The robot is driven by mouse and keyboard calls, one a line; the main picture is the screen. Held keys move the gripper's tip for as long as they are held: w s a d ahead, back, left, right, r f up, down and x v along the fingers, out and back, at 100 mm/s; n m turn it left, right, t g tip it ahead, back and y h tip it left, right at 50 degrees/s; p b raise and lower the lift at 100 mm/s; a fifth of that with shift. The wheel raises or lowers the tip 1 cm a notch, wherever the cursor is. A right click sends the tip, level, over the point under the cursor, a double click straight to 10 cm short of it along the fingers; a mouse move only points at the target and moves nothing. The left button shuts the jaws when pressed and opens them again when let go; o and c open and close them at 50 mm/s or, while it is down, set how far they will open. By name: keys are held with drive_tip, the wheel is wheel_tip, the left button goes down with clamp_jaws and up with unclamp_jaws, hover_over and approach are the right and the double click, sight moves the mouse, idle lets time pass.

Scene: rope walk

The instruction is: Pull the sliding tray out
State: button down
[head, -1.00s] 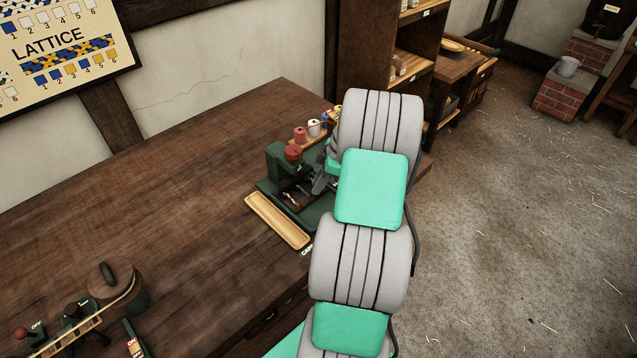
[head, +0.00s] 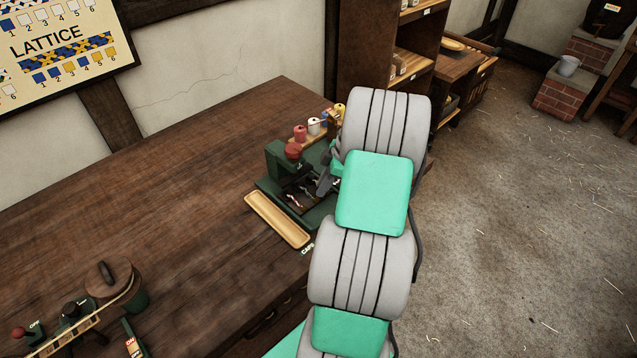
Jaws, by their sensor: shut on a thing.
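A dark green machine (head: 279,158) with a red knob (head: 293,151) stands at the right end of the wooden bench. In its low base is a dark recessed part (head: 300,197) with small pale and reddish pieces in it; I cannot tell if this is the sliding tray. My gripper (head: 322,187) is at the right side of this part, a dark finger showing there. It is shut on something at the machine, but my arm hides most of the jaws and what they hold.
A shallow wooden tray (head: 277,219) lies in front of the machine, by a label reading CAPS. Thread spools (head: 313,127) stand behind it. A lidded pot (head: 110,280) and small levers are at the bench's front left. The bench's middle (head: 150,200) is clear.

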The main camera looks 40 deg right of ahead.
drive_tip(key=s+b, duration=0.2)
drive_tip(key=s, duration=0.5)
drive_tip(key=shift+s+d, duration=0.15)
drive_tip(key=shift+s, duration=0.1)
drive_tip(key=c, duration=1.3)
unclamp_jaws()
drive_tip(key=v, duration=0.8)
drive_tip(key=shift+w, duration=0.1)
